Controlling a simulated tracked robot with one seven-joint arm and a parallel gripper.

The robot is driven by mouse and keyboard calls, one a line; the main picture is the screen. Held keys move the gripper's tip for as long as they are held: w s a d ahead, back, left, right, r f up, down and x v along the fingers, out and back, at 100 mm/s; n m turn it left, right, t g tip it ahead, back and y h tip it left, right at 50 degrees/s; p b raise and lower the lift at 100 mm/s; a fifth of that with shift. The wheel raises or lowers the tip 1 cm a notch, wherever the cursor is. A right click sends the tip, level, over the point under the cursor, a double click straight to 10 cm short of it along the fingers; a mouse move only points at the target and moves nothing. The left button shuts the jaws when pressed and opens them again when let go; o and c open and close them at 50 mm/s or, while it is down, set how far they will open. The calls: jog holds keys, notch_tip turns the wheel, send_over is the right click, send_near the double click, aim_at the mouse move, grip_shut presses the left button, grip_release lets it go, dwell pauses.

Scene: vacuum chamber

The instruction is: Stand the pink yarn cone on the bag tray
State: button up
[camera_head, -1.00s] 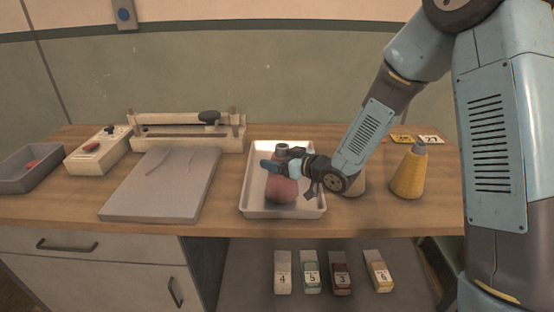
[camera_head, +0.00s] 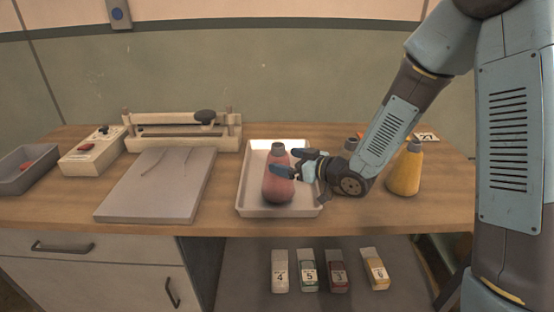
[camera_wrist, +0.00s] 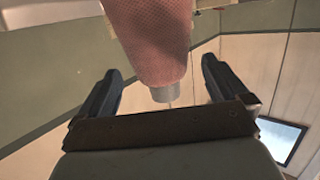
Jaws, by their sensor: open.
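The pink yarn cone (camera_head: 278,182) stands upright in the white bag tray (camera_head: 246,203), its grey tip up. My gripper (camera_head: 294,166) is just to the right of the cone, with its fingers pointing left toward it. The fingers are spread and hold nothing. In the wrist view the cone (camera_wrist: 155,40) appears upside down ahead of my open gripper (camera_wrist: 160,82), with its grey tip near the middle between the two fingers. The cone's base rests on the tray floor as far as I can see.
A yellow cone (camera_head: 405,172) stands right of my wrist, and another cone (camera_head: 351,144) is mostly hidden behind it. A grey board (camera_head: 155,190) lies left of the tray. A cream sealer (camera_head: 185,131), control box (camera_head: 93,152) and grey bin (camera_head: 27,165) stand farther left. Numbered boxes sit below.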

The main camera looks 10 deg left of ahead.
jog(key=d+r+m+t+h, duration=0.15)
jog(key=d+r+h, duration=0.25)
jog(key=d, duration=0.5)
jog(key=d+r+m+t+h, duration=0.1)
jog(key=d+r+m+h, duration=0.25)
jog(key=d, duration=0.45)
jog(key=d+r+m+t+h, duration=0.15)
jog(key=d+r+h, duration=0.25)
jog(key=d, duration=0.5)
jog(key=s+d+r+m+g+h, duration=0.1)
jog(key=s+d+r+m, duration=0.1)
jog(key=s, duration=0.5)
jog(key=s+d+r+m+g+h, duration=0.1)
jog(key=s+d, duration=0.3)
jog(key=s, duration=0.4)
jog(key=s+d+r+m+g+h, duration=0.1)
jog(key=s+d+r+m+g, duration=0.2)
jog(key=s, duration=0.5)
jog(key=shift+d+r, duration=0.45)
jog(key=shift+d, duration=0.1)
